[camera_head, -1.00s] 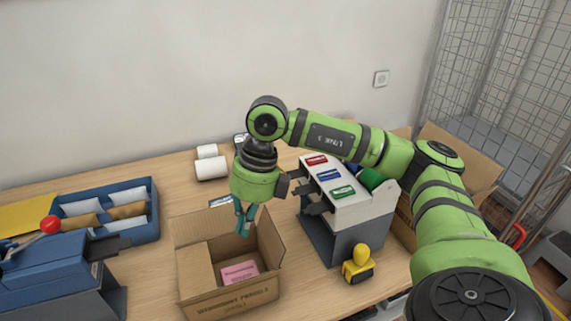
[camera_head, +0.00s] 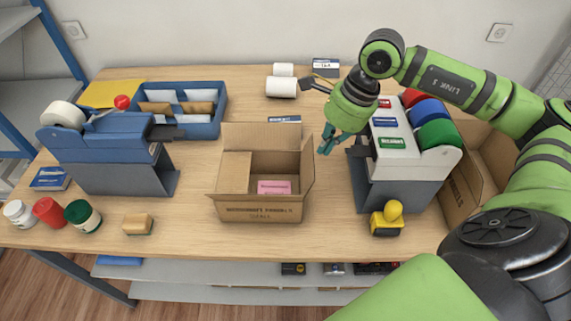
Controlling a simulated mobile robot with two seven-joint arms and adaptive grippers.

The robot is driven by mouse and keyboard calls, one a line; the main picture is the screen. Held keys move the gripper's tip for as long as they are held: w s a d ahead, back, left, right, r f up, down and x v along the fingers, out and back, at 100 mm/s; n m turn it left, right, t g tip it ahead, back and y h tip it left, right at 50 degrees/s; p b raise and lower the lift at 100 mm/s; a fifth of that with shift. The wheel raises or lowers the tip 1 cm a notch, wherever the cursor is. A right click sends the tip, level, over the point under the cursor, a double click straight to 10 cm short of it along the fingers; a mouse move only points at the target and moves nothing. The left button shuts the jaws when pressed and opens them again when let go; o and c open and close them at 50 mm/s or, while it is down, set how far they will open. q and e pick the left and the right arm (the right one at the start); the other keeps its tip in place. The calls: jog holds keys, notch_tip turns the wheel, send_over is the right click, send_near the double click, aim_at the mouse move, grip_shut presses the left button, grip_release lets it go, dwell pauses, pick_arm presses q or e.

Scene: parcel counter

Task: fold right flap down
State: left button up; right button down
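An open brown cardboard box (camera_head: 262,208) stands on the table near the middle of the head view. A pink item (camera_head: 274,187) lies inside it. Its right flap (camera_head: 307,168) stands up along the right side. Its back flap (camera_head: 266,136) also stands up, and its left flap (camera_head: 235,168) leans inward over the opening. My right gripper (camera_head: 325,147), with teal fingers, hangs just right of the box, above and beside the right flap. Its fingers are close together with nothing between them. I cannot see it touching the flap. My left gripper is out of view.
A grey and white dispenser (camera_head: 391,150) with coloured rolls stands right of the gripper. A yellow stamp (camera_head: 388,218) is in front of it. A blue tape machine (camera_head: 105,155) and a blue tray (camera_head: 205,128) are on the left.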

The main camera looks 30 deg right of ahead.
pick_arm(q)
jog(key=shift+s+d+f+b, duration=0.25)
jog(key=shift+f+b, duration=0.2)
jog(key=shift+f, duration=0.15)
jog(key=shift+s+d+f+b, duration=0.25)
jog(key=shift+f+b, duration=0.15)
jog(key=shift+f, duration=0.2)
pick_arm(e)
jog(key=w+a+f, duration=0.4)
jog(key=a+f, duration=0.2)
jog(key=a, duration=0.1)
jog(key=shift+w+a+f, duration=0.3)
jog(key=shift+f, duration=0.05)
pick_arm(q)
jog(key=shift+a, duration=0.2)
pick_arm(e)
jog(key=shift+f, duration=0.1)
jog(key=shift+f+b, duration=0.3)
jog(key=shift+b, duration=0.1)
pick_arm(q)
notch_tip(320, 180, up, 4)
jog(key=p, duration=0.5)
pick_arm(e)
notch_tip(320, 180, up, 9)
